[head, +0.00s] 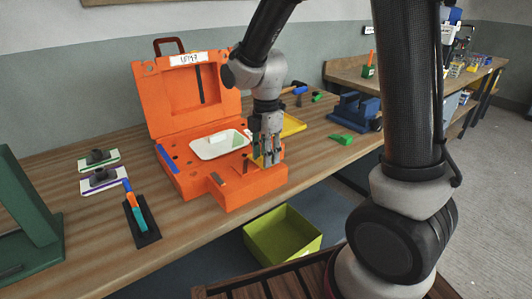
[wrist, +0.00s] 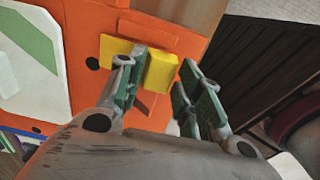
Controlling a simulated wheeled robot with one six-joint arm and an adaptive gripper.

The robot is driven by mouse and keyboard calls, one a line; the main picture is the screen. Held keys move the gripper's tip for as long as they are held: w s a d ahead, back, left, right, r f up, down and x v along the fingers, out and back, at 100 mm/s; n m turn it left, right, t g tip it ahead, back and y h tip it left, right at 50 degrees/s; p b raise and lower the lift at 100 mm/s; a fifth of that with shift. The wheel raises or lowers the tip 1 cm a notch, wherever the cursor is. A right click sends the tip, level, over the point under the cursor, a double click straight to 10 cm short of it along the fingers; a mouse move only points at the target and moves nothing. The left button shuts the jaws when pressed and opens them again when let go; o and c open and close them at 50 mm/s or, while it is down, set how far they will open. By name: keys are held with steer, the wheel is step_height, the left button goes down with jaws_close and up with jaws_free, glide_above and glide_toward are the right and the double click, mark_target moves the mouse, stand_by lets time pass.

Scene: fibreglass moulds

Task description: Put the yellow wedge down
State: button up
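The yellow wedge (wrist: 160,73) lies at the orange case (wrist: 80,20) in the wrist view. One finger of my gripper (wrist: 165,95) crosses in front of the wedge, and part of it shows on each side of that finger. The other finger stands apart to the right, with a gap between it and the wedge. My gripper is open. In the head view my gripper (head: 267,158) is low over the front part of the orange case (head: 232,190), pointing down. Only a sliver of yellow shows beside the fingers there. Whether a finger touches the wedge I cannot tell.
A white tray (head: 216,152) with a pale green piece sits in the case, beside my gripper. The case lid (head: 180,98) stands open behind. A trowel-like tool (head: 137,213) lies left. A yellow tray (head: 292,126) is behind my arm. A green bin (head: 283,236) stands below the bench edge.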

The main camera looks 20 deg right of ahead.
steer(key=shift+o, duration=0.4)
step_height(320, 180, up, 12)
steer(key=f, duration=0.1)
steer(key=s+d+r+m+t, duration=0.2)
steer(key=s+d+m, duration=0.5)
steer(key=s+m, duration=0.2)
steer(key=s+d+r+m+t, duration=0.2)
steer(key=s+d+r+m, duration=0.1)
steer(key=s+d+m, duration=0.5)
steer(key=s+m, duration=0.2)
steer(key=m, duration=0.2)
steer(key=shift+r+m, duration=0.3)
steer(key=shift+r, duration=0.05)
